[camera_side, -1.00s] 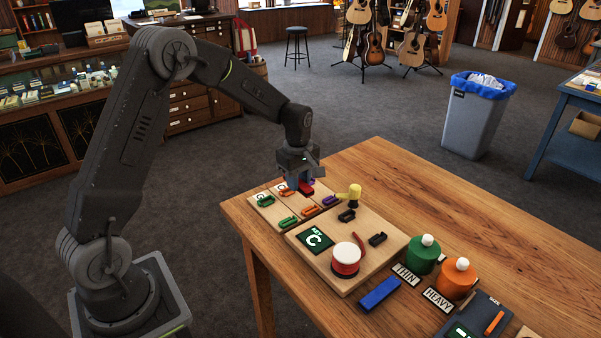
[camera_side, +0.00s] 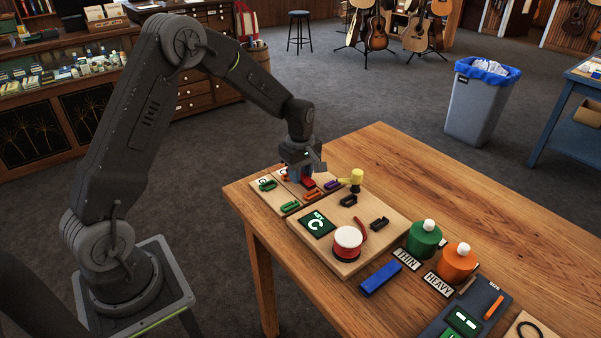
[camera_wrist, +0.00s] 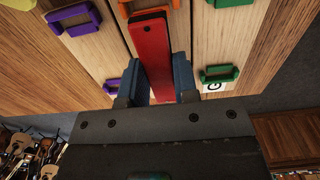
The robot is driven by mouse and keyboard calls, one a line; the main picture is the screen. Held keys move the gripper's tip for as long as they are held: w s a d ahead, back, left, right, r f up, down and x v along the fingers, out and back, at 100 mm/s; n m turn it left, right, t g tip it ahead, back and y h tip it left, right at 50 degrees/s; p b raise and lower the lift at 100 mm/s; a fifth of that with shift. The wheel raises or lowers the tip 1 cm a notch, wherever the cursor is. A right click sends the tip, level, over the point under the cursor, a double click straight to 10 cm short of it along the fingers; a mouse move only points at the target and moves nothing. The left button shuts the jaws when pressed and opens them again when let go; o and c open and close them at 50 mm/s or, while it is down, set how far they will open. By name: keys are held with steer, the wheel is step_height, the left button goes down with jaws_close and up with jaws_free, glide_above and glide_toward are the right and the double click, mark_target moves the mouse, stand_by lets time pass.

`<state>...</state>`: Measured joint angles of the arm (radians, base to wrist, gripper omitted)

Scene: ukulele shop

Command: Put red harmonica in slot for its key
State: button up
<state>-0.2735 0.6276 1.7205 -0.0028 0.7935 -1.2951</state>
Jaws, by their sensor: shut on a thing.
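The red harmonica (camera_side: 308,183) is held by my gripper (camera_side: 301,174), low over the middle of the boards with slots. In the wrist view the harmonica (camera_wrist: 153,55) lies lengthwise between the blue fingertips (camera_wrist: 160,80), which are shut on it. Its far end is close to an orange slot frame (camera_wrist: 124,8). I cannot tell whether it touches the board. Green slot frames (camera_side: 268,185) are on the left board, an orange one (camera_side: 313,194) on the middle one, a purple one (camera_side: 332,185) on the right. A sign (camera_side: 317,223) reads KEY C.
Beside the slots stand a yellow piece (camera_side: 356,178), black brackets (camera_side: 379,223) and a red-and-white spool (camera_side: 347,242). Green (camera_side: 424,238) and orange (camera_side: 457,262) bottles and a blue block (camera_side: 381,277) are nearer the front. The table's far right is bare.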

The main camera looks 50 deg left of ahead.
steer(key=shift+f, duration=0.75)
stand_by(0.8)
steer(key=o, duration=1)
step_height(320, 180, up, 14)
steer(key=s+d+r+m+t, duration=0.2)
steer(key=s+d+r+m, duration=0.3)
steer(key=s+r, duration=0.1)
steer(key=s+d+m+t, duration=0.1)
steer(key=s+d+m, duration=0.1)
steer(key=s+m, duration=0.2)
steer(key=s+d+r+m+t, duration=0.1)
steer(key=s+d+m, duration=0.2)
steer(key=s, duration=0.5)
steer(key=s+d+r+m+t, duration=0.1)
steer(key=s+d+m, duration=0.1)
steer(key=s+m, duration=0.4)
steer(key=shift+s+d+t, duration=0.3)
steer(key=shift+s, duration=0.25)
